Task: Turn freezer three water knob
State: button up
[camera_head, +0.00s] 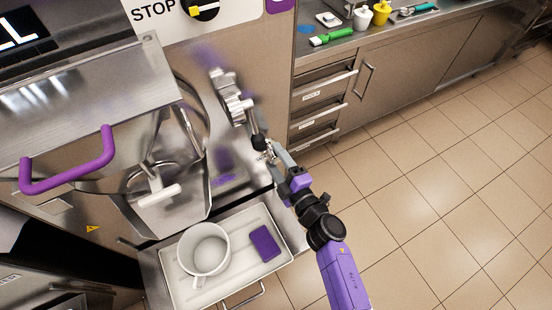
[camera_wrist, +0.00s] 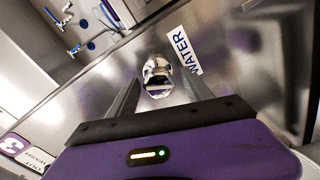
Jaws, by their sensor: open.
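The chrome water knob (camera_wrist: 158,76) sticks out of a steel panel beside a white WATER label (camera_wrist: 184,50) in the wrist view. My gripper (camera_wrist: 160,90) is open, with one finger on each side of the knob in that picture. I cannot tell whether the fingers touch it. In the head view my gripper (camera_head: 271,152) is at the freezer's right side, close to a black-ended metal lever (camera_head: 257,138). The knob itself cannot be clearly made out there. A sign with a 3 (camera_wrist: 12,144) shows at the lower left of the wrist view.
A purple handle (camera_head: 68,170) is on the freezer front. A counter (camera_head: 385,65) stands behind. The tiled floor at right is clear.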

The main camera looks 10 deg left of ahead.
jog(key=p+v, duration=0.1)
jog(key=v, duration=0.6)
jog(key=shift+s+d, duration=0.25)
jog(key=shift+s, duration=0.1)
jog(key=s+d+r+m+t+h, duration=0.3)
jog(key=s+d+r+m, duration=0.1)
jog(key=d+r+m, duration=0.35)
jog(key=s+d+r+m+g+h, duration=0.1)
jog(key=s+d+r+m+h, duration=0.1)
jog(key=s, duration=0.7)
jog(key=s+d+r+m+h, duration=0.2)
jog(key=s+d+r+m, duration=0.2)
jog(key=s, duration=0.6)
jog(key=s+d+r+m+g+h, duration=0.1)
jog(key=s+d+r+m+h, duration=0.2)
jog(key=s+d+m, duration=0.3)
jog(key=shift+s+d+r+m+g, duration=0.15)
jog(key=shift+s+d+m+g, duration=0.2)
jog(key=shift+s+m, duration=1.2)
